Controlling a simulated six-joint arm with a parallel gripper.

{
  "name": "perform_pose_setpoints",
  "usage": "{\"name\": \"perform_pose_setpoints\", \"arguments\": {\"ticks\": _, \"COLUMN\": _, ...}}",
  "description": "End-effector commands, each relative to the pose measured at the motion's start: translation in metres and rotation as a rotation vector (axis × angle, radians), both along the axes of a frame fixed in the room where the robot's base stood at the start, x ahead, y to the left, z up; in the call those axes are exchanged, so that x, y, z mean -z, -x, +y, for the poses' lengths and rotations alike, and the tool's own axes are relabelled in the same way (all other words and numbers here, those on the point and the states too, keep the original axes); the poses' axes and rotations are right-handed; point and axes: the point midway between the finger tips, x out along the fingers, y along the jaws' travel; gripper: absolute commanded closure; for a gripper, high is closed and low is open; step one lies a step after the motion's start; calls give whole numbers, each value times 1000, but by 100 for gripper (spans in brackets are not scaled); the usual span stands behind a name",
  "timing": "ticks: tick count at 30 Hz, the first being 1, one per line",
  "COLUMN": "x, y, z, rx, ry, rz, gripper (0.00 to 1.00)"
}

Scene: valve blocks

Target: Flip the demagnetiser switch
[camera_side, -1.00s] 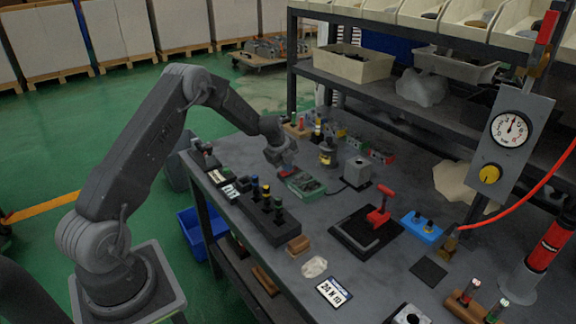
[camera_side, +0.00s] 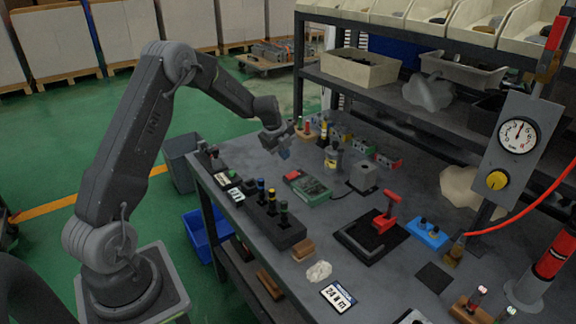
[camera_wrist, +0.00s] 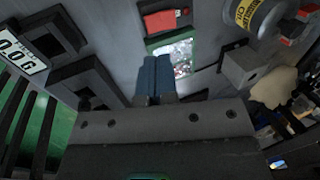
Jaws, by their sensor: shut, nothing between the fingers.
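A green box with a red part at its left end, which I take for the demagnetiser (camera_side: 312,188), lies on the bench in the side view. Its red part (camera_side: 293,176), probably the switch, faces up; its tilt is too small to read. In the wrist view the green box (camera_wrist: 151,44) shows partly, with the red part (camera_wrist: 160,22) above a pale speckled panel. My gripper (camera_side: 284,155) hangs in the air above and left of the box, apart from it. Its blue fingertips (camera_wrist: 155,68) are together and empty, hiding some of the box.
A black block with several coloured-top valves (camera_side: 275,222) stands in front of the box. A yellow-banded cylinder (camera_side: 332,158) and a grey block (camera_side: 363,176) stand behind and right. A red-handled fixture (camera_side: 388,210) is further right. Shelving (camera_side: 420,115) rises behind.

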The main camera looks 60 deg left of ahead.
Motion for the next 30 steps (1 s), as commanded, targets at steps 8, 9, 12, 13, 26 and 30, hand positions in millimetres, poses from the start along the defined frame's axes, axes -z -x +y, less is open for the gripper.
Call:
{"name": "perform_pose_setpoints", "arguments": {"ticks": 8, "x": -46, "y": 15, "z": 0, "rx": -1, "ry": -1, "rz": -1, "gripper": 100}}
{"name": "perform_pose_setpoints", "arguments": {"ticks": 9, "x": -50, "y": 16, "z": 0, "rx": -1, "ry": 0, "rz": 0, "gripper": 100}}
{"name": "perform_pose_setpoints", "arguments": {"ticks": 12, "x": -55, "y": 18, "z": 0, "rx": -1, "ry": 0, "rz": 0, "gripper": 100}}
{"name": "perform_pose_setpoints", "arguments": {"ticks": 13, "x": -56, "y": 19, "z": 0, "rx": -1, "ry": 0, "rz": 1, "gripper": 100}}
{"name": "perform_pose_setpoints", "arguments": {"ticks": 26, "x": -58, "y": 13, "z": 0, "rx": 1, "ry": 0, "rz": 0, "gripper": 100}}
{"name": "perform_pose_setpoints", "arguments": {"ticks": 30, "x": -59, "y": 5, "z": 0, "rx": 2, "ry": -1, "rz": 0, "gripper": 100}}
